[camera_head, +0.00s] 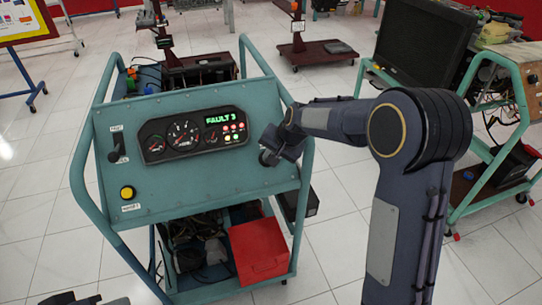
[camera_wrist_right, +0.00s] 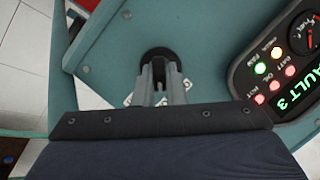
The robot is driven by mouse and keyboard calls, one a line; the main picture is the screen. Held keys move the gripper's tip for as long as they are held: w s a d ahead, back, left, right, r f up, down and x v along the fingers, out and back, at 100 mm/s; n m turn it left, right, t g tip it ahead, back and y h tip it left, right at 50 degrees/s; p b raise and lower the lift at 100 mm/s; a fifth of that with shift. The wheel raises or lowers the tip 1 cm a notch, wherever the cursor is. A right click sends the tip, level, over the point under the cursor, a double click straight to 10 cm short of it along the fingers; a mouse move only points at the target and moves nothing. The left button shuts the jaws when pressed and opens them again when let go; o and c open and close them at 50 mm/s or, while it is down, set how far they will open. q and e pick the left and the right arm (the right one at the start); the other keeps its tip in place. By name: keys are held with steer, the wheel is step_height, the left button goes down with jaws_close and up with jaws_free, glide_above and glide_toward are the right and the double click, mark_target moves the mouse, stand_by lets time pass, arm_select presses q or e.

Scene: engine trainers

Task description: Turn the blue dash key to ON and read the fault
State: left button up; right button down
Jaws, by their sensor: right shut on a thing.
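The teal engine trainer's dash panel (camera_head: 170,180) stands ahead. Its instrument cluster (camera_head: 193,136) has a lit green display (camera_head: 222,119) reading "FAULT 3"; the wrist view shows it too (camera_wrist_right: 290,100), with red and green lamps lit. My right gripper (camera_head: 268,156) is at the right end of the panel, beside the cluster. In the wrist view its fingers (camera_wrist_right: 160,68) are closed together at a round black key switch (camera_wrist_right: 153,54), shut on the key. The fingers hide the key, so I cannot see its blue colour or its exact angle. Small white label marks show partly behind the fingers.
A black lever (camera_head: 118,146) and a yellow button (camera_head: 127,192) are on the panel's left side. A red box (camera_head: 259,250) sits on the trainer's lower shelf. Another teal trainer with a dark monitor (camera_head: 422,42) stands at right. A dark shape at the bottom left edge is unclear.

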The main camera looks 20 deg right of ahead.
stand_by(0.3)
steer(key=c, duration=1.5)
jaws_free()
steer(key=v, duration=0.7)
steer(key=shift+s+d+r, duration=0.15)
steer(key=shift+s+r, duration=0.1)
steer(key=shift+r, duration=0.05)
